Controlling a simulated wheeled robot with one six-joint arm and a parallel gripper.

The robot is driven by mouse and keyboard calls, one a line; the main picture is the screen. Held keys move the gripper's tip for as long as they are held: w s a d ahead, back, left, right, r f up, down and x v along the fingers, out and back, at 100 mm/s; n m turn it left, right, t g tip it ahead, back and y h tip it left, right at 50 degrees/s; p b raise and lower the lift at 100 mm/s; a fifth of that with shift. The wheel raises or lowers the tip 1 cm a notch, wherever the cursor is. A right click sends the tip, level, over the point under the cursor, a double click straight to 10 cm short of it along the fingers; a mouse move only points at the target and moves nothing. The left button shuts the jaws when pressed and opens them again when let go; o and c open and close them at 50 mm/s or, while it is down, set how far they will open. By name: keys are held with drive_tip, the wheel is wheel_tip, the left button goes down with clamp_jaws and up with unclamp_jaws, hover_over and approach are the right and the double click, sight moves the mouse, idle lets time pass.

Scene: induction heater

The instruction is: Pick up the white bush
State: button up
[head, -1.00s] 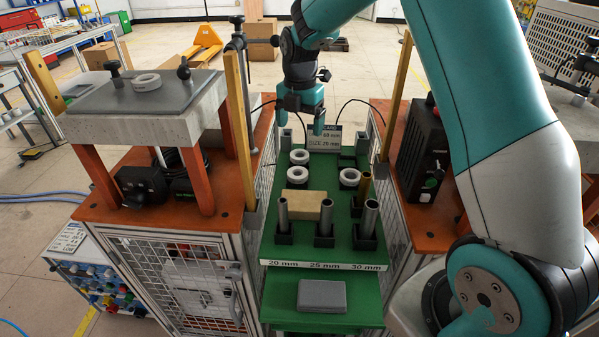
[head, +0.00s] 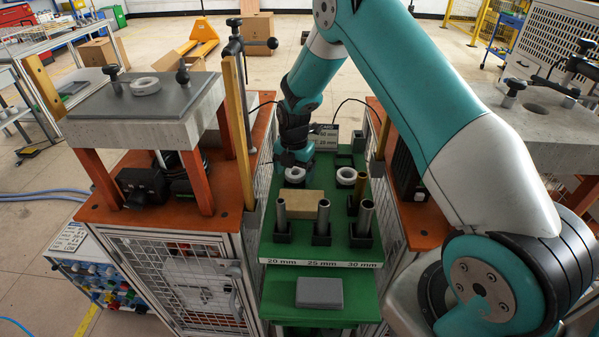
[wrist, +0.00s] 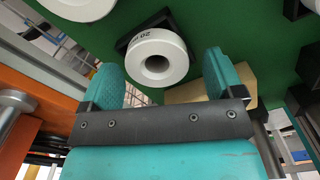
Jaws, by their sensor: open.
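Small white ring-shaped bushes sit on the green board. In the head view one white bush (head: 295,174) is just in front of my gripper (head: 290,163), and another white bush (head: 346,176) is to its right. My gripper points down, low over the back left of the board, and hides what is behind it. In the wrist view a white bush (wrist: 172,48) with dark print on its side lies beyond the two open teal fingers, roughly in line with the gap between them. I see no contact with it. Part of another white bush (wrist: 85,6) shows at the top left.
A tan block (head: 305,203) and upright metal tubes (head: 323,217) in black holders stand in front of the bushes. A wooden post (head: 237,135) rises at the left.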

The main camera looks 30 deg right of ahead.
drive_tip(key=shift+f, duration=0.1)
drive_tip(key=c, duration=1.1)
wheel_tip(320, 180, up, 28)
drive_tip(key=p, duration=0.5)
drive_tip(key=shift+f, duration=0.15)
drive_tip(key=shift+f, duration=0.1)
